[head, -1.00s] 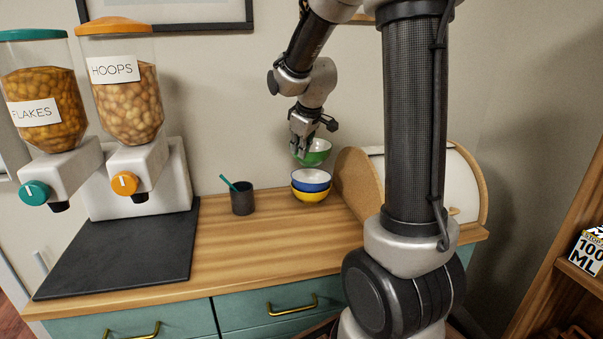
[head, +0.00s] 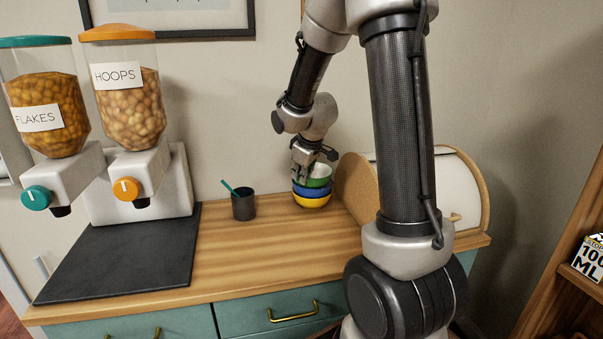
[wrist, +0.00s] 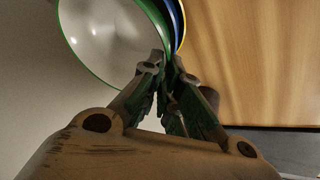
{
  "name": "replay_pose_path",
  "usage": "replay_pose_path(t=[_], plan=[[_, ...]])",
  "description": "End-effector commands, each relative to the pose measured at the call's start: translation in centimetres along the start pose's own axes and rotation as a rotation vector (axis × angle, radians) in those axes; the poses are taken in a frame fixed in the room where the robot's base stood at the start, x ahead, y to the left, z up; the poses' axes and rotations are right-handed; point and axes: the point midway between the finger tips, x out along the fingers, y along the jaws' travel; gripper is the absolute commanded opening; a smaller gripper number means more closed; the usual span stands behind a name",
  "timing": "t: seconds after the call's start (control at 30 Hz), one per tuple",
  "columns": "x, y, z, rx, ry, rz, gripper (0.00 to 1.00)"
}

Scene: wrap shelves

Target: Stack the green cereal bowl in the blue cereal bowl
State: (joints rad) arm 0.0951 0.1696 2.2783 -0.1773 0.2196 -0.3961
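The blue bowl rests in a yellow bowl (head: 312,202). My gripper (head: 301,178) is at the green bowl's left rim. In the wrist view my fingertips (wrist: 167,63) are on either side of the green bowl's rim, shut on it. The wrist view shows the green bowl's white inside (wrist: 105,35), with the blue rim (wrist: 178,20) just beyond it. Whether the green bowl bears fully on the blue one is hidden.
A dark cup (head: 243,206) with a teal stick stands left of the bowls. A bread bin (head: 358,187) stands close on the right. Cereal dispensers (head: 125,150) and a dark mat (head: 125,250) are at left. The front counter (head: 270,260) is clear.

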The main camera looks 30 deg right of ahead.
Motion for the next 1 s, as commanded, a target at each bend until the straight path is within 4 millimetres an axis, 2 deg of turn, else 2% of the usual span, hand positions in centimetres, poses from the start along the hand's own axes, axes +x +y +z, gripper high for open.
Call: replay_pose_path(t=[0.2,0.33,0.7,0.83,1.0], plan=[[0.3,-0.1,0.1,-0.001,0.001,0.000,0.00],[0.3,-0.1,0.1,-0.001,0.000,0.000,0.27],[0.1,0.0,0.0,0.000,0.001,0.001,0.27],[-1.5,0.3,-0.5,-0.001,0.004,0.003,0.27],[-5.5,0.3,-0.5,-0.001,0.006,0.004,0.27]])
